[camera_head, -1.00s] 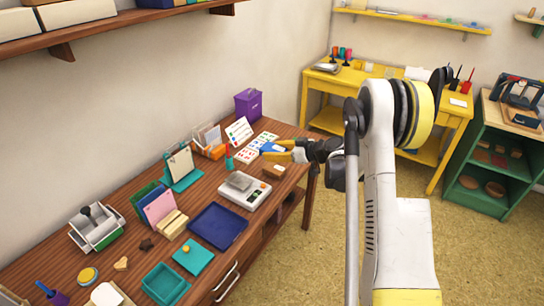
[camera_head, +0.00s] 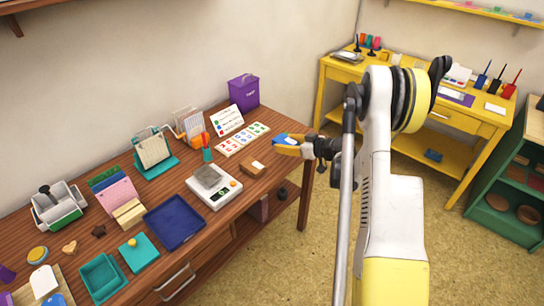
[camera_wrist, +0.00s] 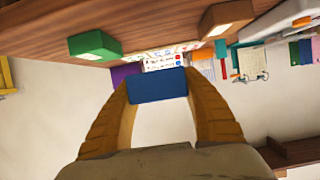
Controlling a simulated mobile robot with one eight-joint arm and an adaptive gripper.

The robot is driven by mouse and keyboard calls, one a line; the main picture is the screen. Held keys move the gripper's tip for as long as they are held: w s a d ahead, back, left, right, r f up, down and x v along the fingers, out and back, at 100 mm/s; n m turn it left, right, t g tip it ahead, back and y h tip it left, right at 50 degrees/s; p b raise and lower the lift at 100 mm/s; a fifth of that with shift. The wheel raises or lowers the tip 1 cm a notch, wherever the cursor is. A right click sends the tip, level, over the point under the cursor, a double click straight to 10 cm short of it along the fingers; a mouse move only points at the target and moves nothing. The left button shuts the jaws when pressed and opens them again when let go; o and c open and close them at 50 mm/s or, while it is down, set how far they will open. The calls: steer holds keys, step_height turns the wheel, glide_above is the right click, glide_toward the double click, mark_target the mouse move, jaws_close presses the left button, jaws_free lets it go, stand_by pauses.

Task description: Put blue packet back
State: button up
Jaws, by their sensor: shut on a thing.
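A blue packet (camera_head: 284,138) is held between the yellow fingers of my gripper (camera_head: 287,147), by the right end of the brown table (camera_head: 160,211). In the wrist view the packet (camera_wrist: 158,85) lies across both fingertips (camera_wrist: 157,84), with a finger on each side. A sheet with rows of small coloured squares (camera_head: 243,139) lies on the table left of the gripper. I cannot tell how high the packet is above the tabletop.
A brown block with a white label (camera_head: 252,168) and a scale (camera_head: 212,184) stand left of the gripper. A standing card (camera_head: 227,121) and purple box (camera_head: 244,92) are behind. The wrist view shows a green block (camera_wrist: 95,45). A yellow table (camera_head: 450,110) stands right.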

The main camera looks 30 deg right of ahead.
steer(key=x, duration=0.2)
steer(key=f+b+x, duration=0.1)
steer(key=x, duration=0.1)
steer(key=b+x, duration=0.1)
steer(key=x, duration=0.2)
steer(key=shift+s+a+f, duration=0.25)
step_height(320, 180, down, 4)
steer(key=shift+r+b, duration=0.1)
steer(key=shift+b, duration=1)
steer(key=shift+r, duration=0.1)
steer(key=o, duration=1.3)
steer(key=shift+c, duration=0.2)
